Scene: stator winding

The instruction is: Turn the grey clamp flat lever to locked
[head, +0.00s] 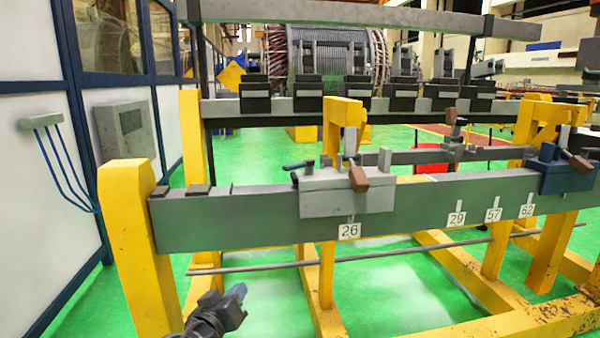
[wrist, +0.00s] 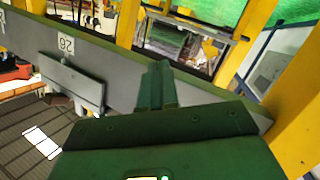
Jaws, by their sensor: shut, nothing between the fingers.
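The grey clamp (head: 347,193) sits on the grey beam above the label 26. A brown-ended lever (head: 358,178) hangs at its front, and a thin lever with a dark blue end (head: 298,166) sticks out to its left. I cannot tell which of them is the flat lever. My gripper (head: 238,292) is low in front of the beam, left of and below the clamp, apart from it. Its shut, empty fingers also show in the wrist view (wrist: 157,86). There the picture is turned over, and the clamp (wrist: 72,80) is at the left; its levers are not clear.
The grey beam (head: 250,220) runs across on yellow posts (head: 130,240). A dark blue clamp (head: 565,170) sits farther right, past labels 29, 57 and 62. A thin rod (head: 400,253) runs below the beam. A white-panelled wall stands at the left.

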